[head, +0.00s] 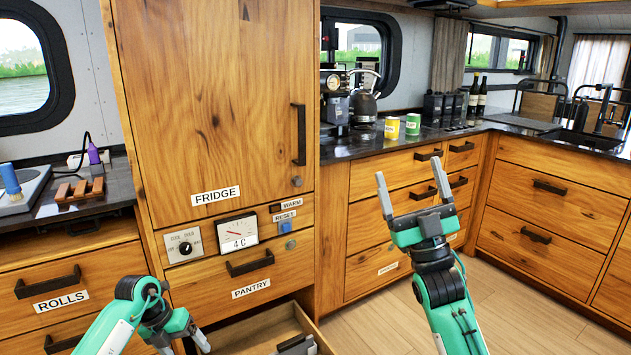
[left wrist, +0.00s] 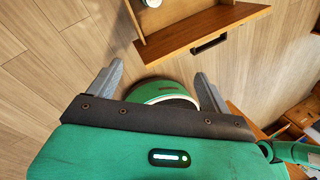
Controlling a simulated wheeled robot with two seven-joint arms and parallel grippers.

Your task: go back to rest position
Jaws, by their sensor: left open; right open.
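My right gripper (head: 411,183) is raised in front of the drawers right of the fridge, its two grey fingers spread and pointing up with nothing between them. My left arm comes in at the lower left of the head view. Its gripper is low, near the open drawer under the pantry front, and only partly shows there. In the left wrist view the left gripper (left wrist: 160,70) has its fingers wide apart. A round green-and-white thing (left wrist: 160,92) shows between them from this angle; I cannot tell what it is or whether it touches.
A wooden drawer (head: 240,335) stands pulled out below the pantry front (head: 240,275), with a grey thing (head: 297,345) in it. Yellow (head: 392,128) and green (head: 413,124) cans stand on the back counter. The floor (head: 520,310) at the right is clear.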

